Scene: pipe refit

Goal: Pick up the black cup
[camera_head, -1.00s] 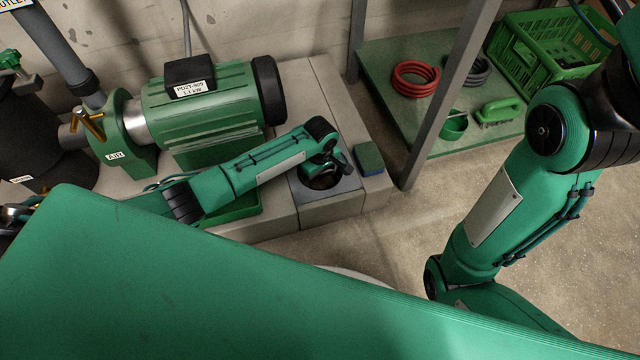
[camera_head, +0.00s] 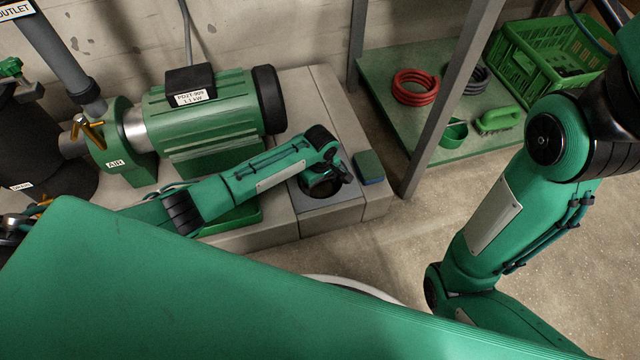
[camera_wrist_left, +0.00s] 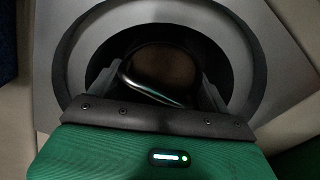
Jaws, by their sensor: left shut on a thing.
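My left gripper (camera_head: 326,180) is over the round recess in a grey block (camera_head: 338,216) at the end of the pump plinth. In the left wrist view the left gripper (camera_wrist_left: 155,88) has a finger on each side of a dark round thing, the black cup (camera_wrist_left: 168,68), and is shut on it. A thin shiny curved edge crosses its front. Much of the cup is hidden by the gripper, and in the head view I cannot make it out clearly. My right arm comes in from the right; its gripper is out of view.
A green motor (camera_head: 215,115) stands left of the block. A green-and-blue sponge (camera_head: 369,167) lies just right of it. A grey-legged shelf (camera_head: 400,115) holds red hose (camera_head: 415,88), a green scoop (camera_head: 453,134), a brush (camera_head: 498,117) and a green crate (camera_head: 540,60).

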